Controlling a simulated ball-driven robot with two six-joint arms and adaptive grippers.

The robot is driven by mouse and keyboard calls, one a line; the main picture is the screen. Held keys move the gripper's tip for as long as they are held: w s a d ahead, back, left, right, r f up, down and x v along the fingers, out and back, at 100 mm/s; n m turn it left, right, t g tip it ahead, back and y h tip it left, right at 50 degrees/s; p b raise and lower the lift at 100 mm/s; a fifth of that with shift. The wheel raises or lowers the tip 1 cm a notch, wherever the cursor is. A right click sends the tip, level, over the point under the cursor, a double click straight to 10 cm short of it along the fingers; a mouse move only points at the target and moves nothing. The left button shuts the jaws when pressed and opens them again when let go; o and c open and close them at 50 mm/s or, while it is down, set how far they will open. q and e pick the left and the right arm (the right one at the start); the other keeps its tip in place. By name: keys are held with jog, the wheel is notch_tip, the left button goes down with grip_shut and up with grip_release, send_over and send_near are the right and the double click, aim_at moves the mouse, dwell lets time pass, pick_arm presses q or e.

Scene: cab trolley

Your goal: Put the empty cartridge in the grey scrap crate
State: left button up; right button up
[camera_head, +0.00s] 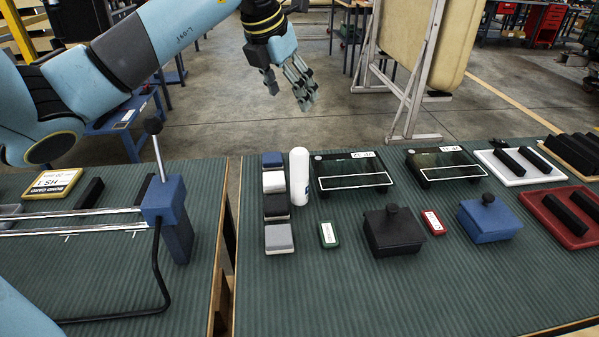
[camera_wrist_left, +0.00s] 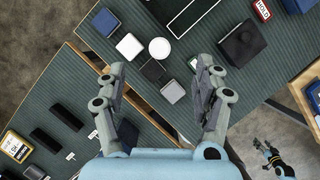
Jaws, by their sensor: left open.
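A white rounded cylinder (camera_head: 299,177), the one cartridge-like thing in view, stands upright on the right-hand green table in the head view. Its round top shows in the left wrist view (camera_wrist_left: 160,48). I cannot tell whether it is empty. I cannot make out a grey scrap crate in either view. My left gripper (camera_head: 288,90) is open and empty, above the floor beyond the table's far edge in the head view. Its spread fingers (camera_wrist_left: 161,70) also show in the wrist view. What looks like my right gripper (camera_wrist_left: 266,148) is small there, beyond the table edge; its fingers are unclear.
A row of small blocks (camera_head: 275,207) stands left of the cylinder, and a black tray (camera_head: 350,184) right of it. A black lidded box (camera_head: 392,231), blue lidded box (camera_head: 489,220) and red tray (camera_head: 562,218) stand further right. A blue lever post (camera_head: 170,210) rises on the left table.

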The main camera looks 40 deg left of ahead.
pick_arm(q)
jog(key=b, duration=0.7)
send_over(297, 153)
jog(key=s, duration=0.2)
notch_tip(297, 153, down, 9)
jog(key=shift+f+b, duration=0.5)
jog(key=shift+f, duration=0.3)
jog(key=x, duration=0.5)
jog(key=shift+f, duration=0.1)
jog(key=x, duration=0.5)
jog(key=shift+w, duration=0.3)
grip_shut()
